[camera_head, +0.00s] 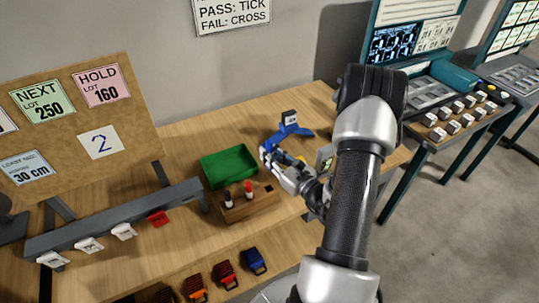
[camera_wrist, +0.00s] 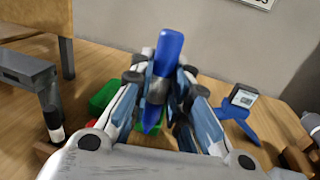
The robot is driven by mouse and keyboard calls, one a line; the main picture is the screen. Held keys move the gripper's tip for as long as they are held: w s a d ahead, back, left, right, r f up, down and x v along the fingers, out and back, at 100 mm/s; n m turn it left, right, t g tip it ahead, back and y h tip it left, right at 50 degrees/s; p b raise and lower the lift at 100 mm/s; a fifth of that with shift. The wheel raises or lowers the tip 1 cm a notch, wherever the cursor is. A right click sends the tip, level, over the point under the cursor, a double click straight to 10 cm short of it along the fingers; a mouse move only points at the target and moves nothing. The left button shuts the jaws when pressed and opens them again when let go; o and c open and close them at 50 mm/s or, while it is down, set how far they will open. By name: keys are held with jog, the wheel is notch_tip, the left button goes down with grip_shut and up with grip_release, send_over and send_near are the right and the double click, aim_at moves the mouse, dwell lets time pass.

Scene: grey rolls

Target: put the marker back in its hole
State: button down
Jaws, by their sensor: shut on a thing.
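My gripper (camera_head: 270,158) is shut on a blue marker (camera_wrist: 170,48), which stands nearly upright between the fingers in the wrist view (camera_wrist: 160,88). The marker's lower end shows below the fingertips; in the head view it is mostly hidden by the gripper. A wooden block (camera_head: 238,211) stands on the table, left of and nearer than the gripper. It holds a black-and-white marker (camera_head: 228,200) and a red marker (camera_head: 248,188) upright, with an empty dark hole (camera_head: 268,189) at its right end. The held marker is apart from the block.
A green tray (camera_head: 228,167) lies just behind the block. A blue stand with a small display (camera_head: 289,124) is just behind the gripper. A grey rail (camera_head: 120,222) with hanging clips is at left. Coloured clips (camera_head: 224,272) lie along the front. The table behind the tray is clear.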

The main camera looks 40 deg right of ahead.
jog(key=shift+f, duration=0.1)
jog(key=b, duration=0.7)
send_over(270, 185)
jog(key=s+a, duration=0.1)
jog(key=s, duration=0.1)
notch_tip(270, 185, down, 8)
jog(key=shift+a, duration=0.2)
jog(key=shift+w+f+b, duration=0.1)
jog(key=shift+f+b, duration=0.9)
jog(key=shift+f, duration=0.15)
dwell(1.1)
jog(key=shift+f+b, duration=0.75)
jog(key=shift+f, duration=0.4)
jog(key=shift+f, duration=1)
jog(key=c, duration=1.4)
grip_release()
jog(key=shift+c, duration=0.2)
